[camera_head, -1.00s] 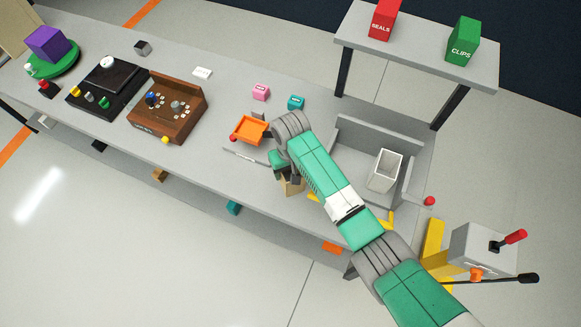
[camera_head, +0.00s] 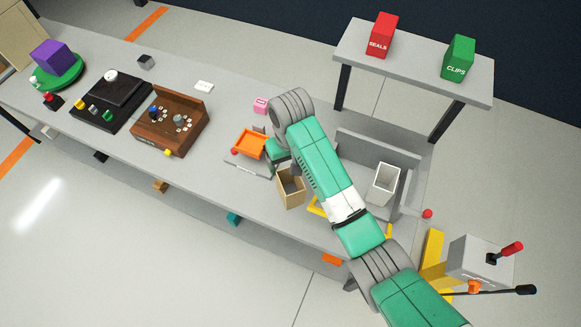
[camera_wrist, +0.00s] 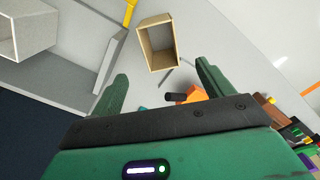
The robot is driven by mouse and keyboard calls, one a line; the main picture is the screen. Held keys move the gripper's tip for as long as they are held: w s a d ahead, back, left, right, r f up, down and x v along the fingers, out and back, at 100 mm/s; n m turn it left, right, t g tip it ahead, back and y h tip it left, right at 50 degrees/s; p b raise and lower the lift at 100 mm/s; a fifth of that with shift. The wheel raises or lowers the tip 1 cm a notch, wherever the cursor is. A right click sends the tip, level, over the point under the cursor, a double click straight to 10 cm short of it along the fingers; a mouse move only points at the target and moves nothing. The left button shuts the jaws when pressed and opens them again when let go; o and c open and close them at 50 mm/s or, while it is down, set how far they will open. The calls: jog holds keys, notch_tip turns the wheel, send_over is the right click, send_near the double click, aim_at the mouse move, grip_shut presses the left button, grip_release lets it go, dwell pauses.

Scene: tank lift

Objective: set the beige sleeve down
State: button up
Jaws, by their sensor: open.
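The beige sleeve (camera_head: 290,188) is a hollow, open-topped box. It stands upright on the grey bench near its front edge, apart from my gripper. In the wrist view the sleeve (camera_wrist: 158,42) shows beyond the fingertips, with its open top facing the camera. My gripper (camera_wrist: 162,72) is open, with its two green fingers spread wide and nothing between them. In the head view the gripper (camera_head: 277,150) is above and behind the sleeve, and my arm hides most of it.
An orange tray (camera_head: 250,146) on a grey base is left of the sleeve. A white hollow box (camera_head: 385,182) stands in a grey walled fixture to the right. A yellow frame piece (camera_head: 317,208) lies close by. A brown wooden box (camera_head: 180,141) is farther left. A raised shelf (camera_head: 415,72) stands behind.

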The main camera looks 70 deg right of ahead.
jog(key=shift+r, duration=0.15)
jog(key=w+a+r+n+t+h, duration=0.2)
jog(key=w+a+r+t, duration=0.15)
jog(key=w+r, duration=0.4)
jog(key=w+a+r+n+t+h, duration=0.1)
jog(key=w+a+r+t, duration=0.2)
jog(key=w+a+r, duration=0.45)
jog(key=w+a+r+n+t, duration=0.3)
jog(key=w+a+r+t, duration=0.4)
jog(key=r, duration=0.6)
jog(key=s+a+r+n+t+y, duration=0.1)
jog(key=s+a+r+t, duration=0.25)
jog(key=a+r, duration=0.6)
jog(key=s+a+r+n+t+y, duration=0.15)
jog(key=a+r+t, duration=0.25)
jog(key=a+r, duration=0.55)
jog(key=s+a+r+n+t, duration=0.1)
jog(key=s+a+r+t, duration=0.2)
jog(key=s+r, duration=0.5)
jog(key=shift+r+t, duration=0.5)
jog(key=shift+r, duration=0.05)
jog(key=shift+s+y, duration=0.1)
jog(key=shift+y, duration=0.15)
